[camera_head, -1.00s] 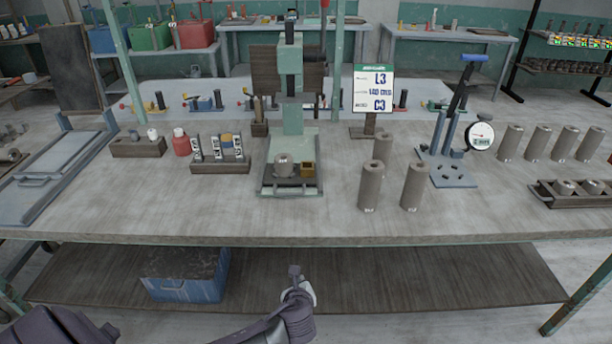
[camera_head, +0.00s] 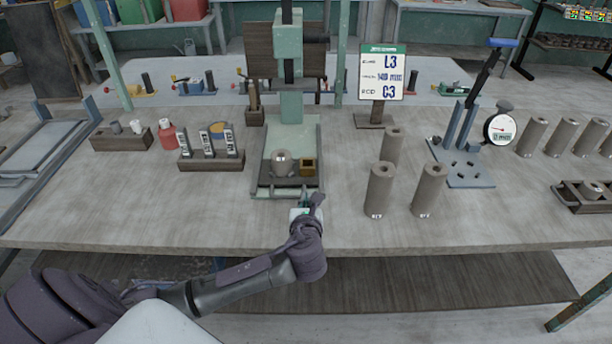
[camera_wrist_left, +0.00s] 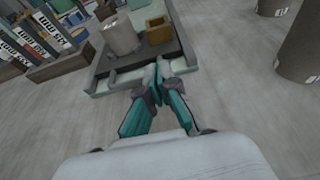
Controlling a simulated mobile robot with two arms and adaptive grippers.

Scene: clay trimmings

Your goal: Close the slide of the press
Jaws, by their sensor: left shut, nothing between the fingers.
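The green press (camera_head: 291,105) stands upright at the middle of the table. Its dark slide plate (camera_head: 294,181) lies at the front end of the pale green base (camera_head: 291,137), between two side rails, in front of the column. A grey cylinder (camera_head: 281,163) and a small brass block (camera_head: 307,166) sit on the slide; both also show in the left wrist view, the cylinder (camera_wrist_left: 121,38) and the block (camera_wrist_left: 158,30). My left gripper (camera_head: 306,205) is shut and empty at the slide's front edge. In the left wrist view its fingertips (camera_wrist_left: 161,72) meet or nearly meet this edge; contact is unclear.
Several grey-brown cylinders (camera_head: 380,190) stand right of the press. A rack with labelled pieces (camera_head: 211,160) stands to the left. A sign (camera_head: 381,75) and a blue lever device with a dial (camera_head: 462,165) are at the right. The table front is clear.

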